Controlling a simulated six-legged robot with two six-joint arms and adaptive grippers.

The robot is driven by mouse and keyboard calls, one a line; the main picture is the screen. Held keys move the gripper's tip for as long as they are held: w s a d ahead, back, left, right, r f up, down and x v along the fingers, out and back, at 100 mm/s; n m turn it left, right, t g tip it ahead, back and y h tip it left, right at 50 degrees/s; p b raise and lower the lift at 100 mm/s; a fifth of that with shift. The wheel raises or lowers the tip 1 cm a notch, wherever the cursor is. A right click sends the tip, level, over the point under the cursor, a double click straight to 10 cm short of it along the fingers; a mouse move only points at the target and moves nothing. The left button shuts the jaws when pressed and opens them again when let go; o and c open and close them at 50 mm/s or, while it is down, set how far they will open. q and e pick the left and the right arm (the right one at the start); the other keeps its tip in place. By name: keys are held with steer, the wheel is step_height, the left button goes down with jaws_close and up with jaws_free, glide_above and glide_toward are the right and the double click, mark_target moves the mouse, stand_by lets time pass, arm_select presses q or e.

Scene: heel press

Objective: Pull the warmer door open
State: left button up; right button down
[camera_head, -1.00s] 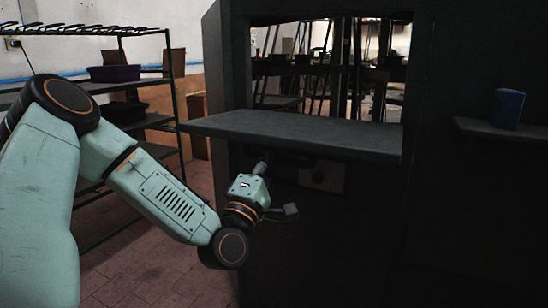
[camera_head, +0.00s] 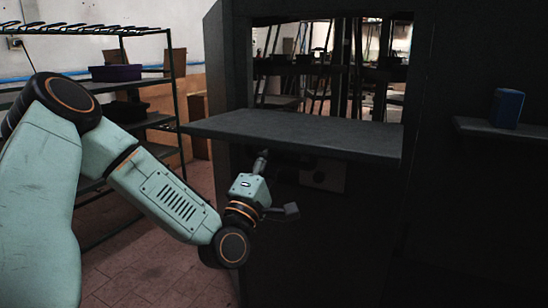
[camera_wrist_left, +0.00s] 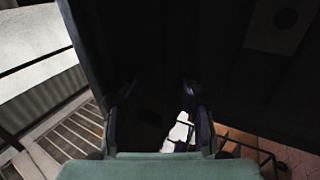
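A dark flat panel (camera_head: 300,132) juts out level from the dark cabinet (camera_head: 232,80), below its window-like opening. I cannot tell for sure whether this panel is the warmer door or a fixed shelf. No handle is clear to see. My left gripper (camera_head: 262,158) is just under the panel's near edge, left of its middle. Whether it touches the panel is unclear. In the left wrist view my two fingers (camera_wrist_left: 160,100) stand apart, with a dark surface filling the view beyond them and nothing clearly held. My right gripper is not in view.
A blue cup-like object (camera_head: 507,108) stands on a dark ledge (camera_head: 500,132) at the right. A metal rack (camera_head: 178,100) with a purple bin (camera_head: 115,73) stands at the left. A pale plate with a round spot (camera_head: 322,176) sits under the panel. Tiled floor (camera_head: 130,270) is clear lower left.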

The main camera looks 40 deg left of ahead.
arm_select(q)
steer(key=shift+r, duration=0.2)
steer(key=shift+r, duration=4.9)
